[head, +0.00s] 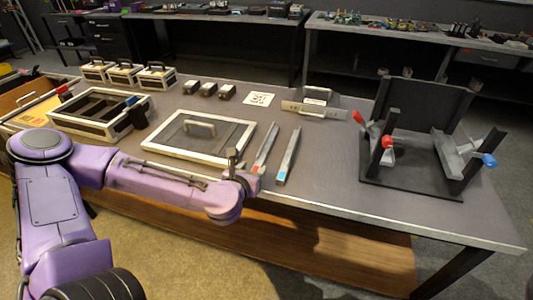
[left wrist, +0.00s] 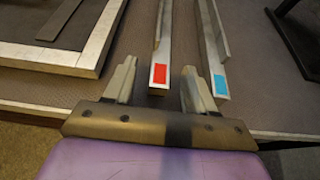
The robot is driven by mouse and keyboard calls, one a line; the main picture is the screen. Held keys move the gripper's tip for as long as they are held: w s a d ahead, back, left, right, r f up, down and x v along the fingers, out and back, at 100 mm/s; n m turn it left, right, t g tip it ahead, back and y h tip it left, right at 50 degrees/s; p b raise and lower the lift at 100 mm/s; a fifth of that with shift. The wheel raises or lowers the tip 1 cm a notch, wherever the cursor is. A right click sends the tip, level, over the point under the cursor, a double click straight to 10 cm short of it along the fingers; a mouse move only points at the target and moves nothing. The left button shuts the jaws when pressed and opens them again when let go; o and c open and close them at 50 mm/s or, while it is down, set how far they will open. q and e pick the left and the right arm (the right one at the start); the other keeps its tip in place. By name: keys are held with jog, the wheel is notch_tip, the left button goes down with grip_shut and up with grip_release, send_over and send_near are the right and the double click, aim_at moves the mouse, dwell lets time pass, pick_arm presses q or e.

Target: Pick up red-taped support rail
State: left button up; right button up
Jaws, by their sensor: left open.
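The red-taped support rail (head: 265,149) lies on the table, its red tape at the end nearest me. In the left wrist view the same red-taped rail (left wrist: 162,50) runs away from between my two fingers. A matching blue-taped rail (head: 288,155) lies just to its right, and it also shows in the left wrist view (left wrist: 214,50). My left gripper (head: 236,160) is at the table's front edge by the red-taped end. In the left wrist view my left gripper (left wrist: 160,88) is open, its fingers apart on either side of the red tape. My right gripper is not in view.
A framed panel with a handle (head: 199,135) lies left of the rails. A dark stand with red and blue knobs (head: 408,183) stands at the right. A handled plate (head: 314,108) lies behind the rails. The table (head: 330,165) is clear right of the blue-taped rail.

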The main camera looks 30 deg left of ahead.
aim_at(257, 166)
pick_arm(q)
jog(key=x, duration=0.3)
jog(key=shift+w+f, duration=0.2)
jog(key=shift+s, duration=0.1)
jog(key=shift+r, duration=0.1)
grip_shut()
jog(key=shift+r, duration=0.1)
jog(key=shift+r, duration=0.35)
notch_tip(257, 166, up, 3)
jog(key=shift+r+p, duration=0.1)
jog(key=shift+p, duration=0.5)
jog(key=s+a+r+p, duration=0.3)
jog(key=s+r+p, duration=0.6)
jog(key=p, duration=1)
jog(key=s, duration=0.4)
jog(key=shift+s, duration=0.3)
